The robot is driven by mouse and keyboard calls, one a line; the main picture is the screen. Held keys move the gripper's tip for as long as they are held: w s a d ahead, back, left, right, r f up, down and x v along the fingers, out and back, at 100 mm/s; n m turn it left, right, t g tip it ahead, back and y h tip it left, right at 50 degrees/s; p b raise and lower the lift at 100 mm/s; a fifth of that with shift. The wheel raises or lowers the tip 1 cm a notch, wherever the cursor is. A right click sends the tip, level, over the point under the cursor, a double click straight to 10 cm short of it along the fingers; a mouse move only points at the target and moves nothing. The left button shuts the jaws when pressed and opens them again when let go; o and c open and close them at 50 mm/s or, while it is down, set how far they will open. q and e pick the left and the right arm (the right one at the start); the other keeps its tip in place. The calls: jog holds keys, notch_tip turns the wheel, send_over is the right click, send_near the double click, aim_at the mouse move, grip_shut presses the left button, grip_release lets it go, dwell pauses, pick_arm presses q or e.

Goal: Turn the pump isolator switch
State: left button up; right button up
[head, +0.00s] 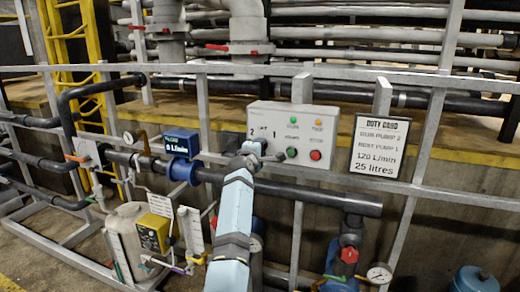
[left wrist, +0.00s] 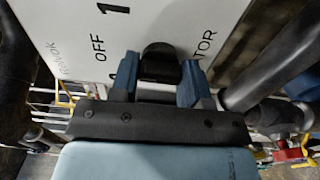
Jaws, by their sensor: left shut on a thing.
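The pump isolator switch is a black knob (left wrist: 160,62) on a pale grey control box (head: 325,118). In the left wrist view my left gripper (left wrist: 160,84) has its two blue-grey fingers on either side of the knob, shut on it. The markings "1" and "OFF" show beside the knob, and "ATOR" shows to its right. In the head view my left gripper (head: 254,149) reaches the box's left part and hides the knob. My right gripper is in neither view.
The box also carries green and red buttons and small lamps. A duty card (head: 380,147) hangs to its right. A blue flow meter (head: 181,143) reads 0 L/min at left. A dark pipe (head: 325,197) runs below the box, and grey railings frame it.

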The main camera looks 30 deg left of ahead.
pick_arm(q)
jog(key=shift+a+r, duration=0.1)
jog(key=shift+r, duration=0.25)
jog(key=o, duration=0.8)
jog(key=shift+o, duration=0.6)
jog(key=shift+w+f, duration=0.1)
jog(key=shift+f, duration=0.15)
jog(key=b+v, duration=0.2)
jog(key=v, duration=1.2)
jog(key=shift+b, duration=0.35)
jog(key=shift+w, duration=0.1)
